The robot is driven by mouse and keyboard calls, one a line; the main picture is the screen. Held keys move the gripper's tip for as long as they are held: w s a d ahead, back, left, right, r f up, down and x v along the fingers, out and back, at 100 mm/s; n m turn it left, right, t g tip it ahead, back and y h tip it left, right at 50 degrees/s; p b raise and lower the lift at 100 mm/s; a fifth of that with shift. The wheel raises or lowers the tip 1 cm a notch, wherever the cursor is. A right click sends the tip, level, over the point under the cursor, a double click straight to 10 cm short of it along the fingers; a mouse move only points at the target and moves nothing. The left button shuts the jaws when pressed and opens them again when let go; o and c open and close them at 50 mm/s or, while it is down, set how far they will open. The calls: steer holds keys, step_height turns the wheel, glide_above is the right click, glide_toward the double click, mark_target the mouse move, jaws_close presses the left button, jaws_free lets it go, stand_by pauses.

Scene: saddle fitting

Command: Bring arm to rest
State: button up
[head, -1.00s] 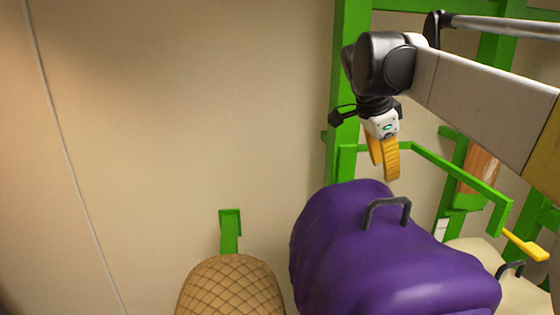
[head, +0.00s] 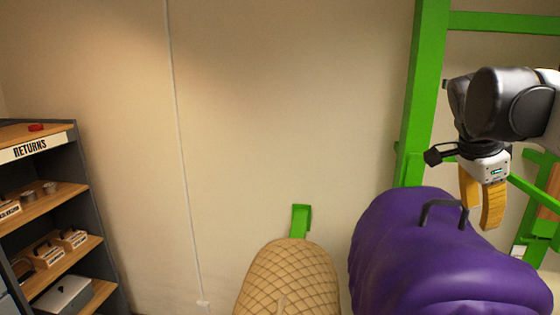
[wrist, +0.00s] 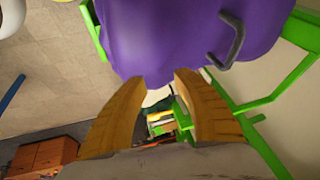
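My gripper (head: 482,205) hangs from my arm at the right of the head view, with its yellow fingers pointing down. The fingers are apart with nothing between them, as the wrist view also shows (wrist: 160,85). The purple saddle-shaped form (head: 440,255) with a dark handle (head: 442,212) is below and in front of the gripper. In the wrist view the purple form (wrist: 180,35) fills the top, beyond the fingertips. I cannot tell how wide the gap to it is.
A tan quilted form (head: 290,280) stands left of the purple one, near a green bracket (head: 301,218). A green frame (head: 425,85) rises by the wall. A shelf marked RETURNS (head: 35,148) stands at the far left.

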steer(key=a+f+b, duration=0.1)
steer(key=f, duration=0.1)
steer(key=w+a+f+n, duration=0.1)
steer(key=f, duration=0.1)
steer(key=w+f+n+b, duration=0.1)
steer(key=shift+w+a+f+t+b, duration=0.15)
steer(key=shift+a+f+t+b, duration=0.15)
steer(key=shift+a+f+b, duration=0.1)
steer(key=s+a+f+n+t+y+b, duration=0.1)
steer(key=s+a+f+n+b, duration=0.3)
steer(key=f, duration=1.1)
steer(key=s+a+f+n+t+y+b, duration=0.2)
steer(key=s+a+f+n+b, duration=0.2)
steer(key=a+f+n+b, duration=0.3)
steer(key=s+a+f+n+t+y+b, duration=0.1)
steer(key=s+a+f+n+b, duration=0.2)
steer(key=f+b, duration=1.2)
steer(key=a+f+n, duration=0.3)
steer(key=a+f, duration=0.3)
steer(key=f, duration=0.1)
steer(key=shift+s+a+f+t+y+b, duration=0.3)
steer(key=shift+s+a+f+t+b, duration=0.05)
steer(key=shift+s+a+t, duration=0.05)
steer(key=shift+d, duration=0.1)
